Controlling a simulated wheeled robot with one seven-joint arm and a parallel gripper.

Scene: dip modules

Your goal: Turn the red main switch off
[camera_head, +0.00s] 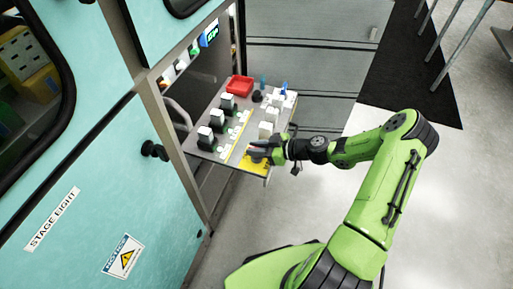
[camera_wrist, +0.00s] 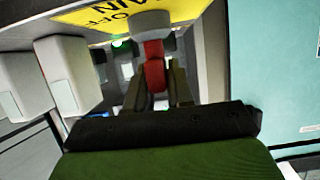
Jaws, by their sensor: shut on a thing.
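The red main switch (camera_wrist: 154,66) shows in the wrist view as a red handle below a rounded grey part. In the head view my gripper (camera_head: 262,151) is at the near right corner of the shelf panel, over the yellow plate (camera_head: 253,166). The gripper hides the switch there, and I cannot tell its exact setting.
The panel (camera_head: 200,149) carries several black-and-white modules (camera_head: 206,134) and white blocks (camera_head: 266,130) close to my gripper. A red tray (camera_head: 240,86) lies at its back. A teal cabinet door (camera_head: 100,190) stands at left. The floor at right is open.

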